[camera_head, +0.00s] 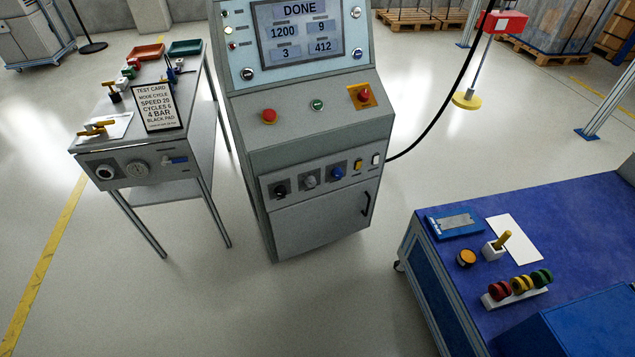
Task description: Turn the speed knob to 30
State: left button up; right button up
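The grey control console (310,135) stands in the middle of the head view. Its lower panel carries a black knob (280,190), a grey knob (309,179) and a blue knob (337,173) in a row. Their labels and pointer settings are too small to read, so I cannot tell which is the speed knob. The screen (299,31) above reads DONE, with 1200, 9, 3 and 412 below. A test card (158,105) on the left table appears to read speed 20. Neither of my grippers is in view.
A yellow switch (358,164) and a white switch (375,159) sit right of the knobs. Red buttons (269,116) (363,95) are above. A blue-topped bench (585,215) stands at the lower right. The floor (310,300) before the console is clear.

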aim_at(311, 181)
jog(key=u, duration=1.15)
jog(key=k, duration=0.65)
jog(key=z, duration=1.9)
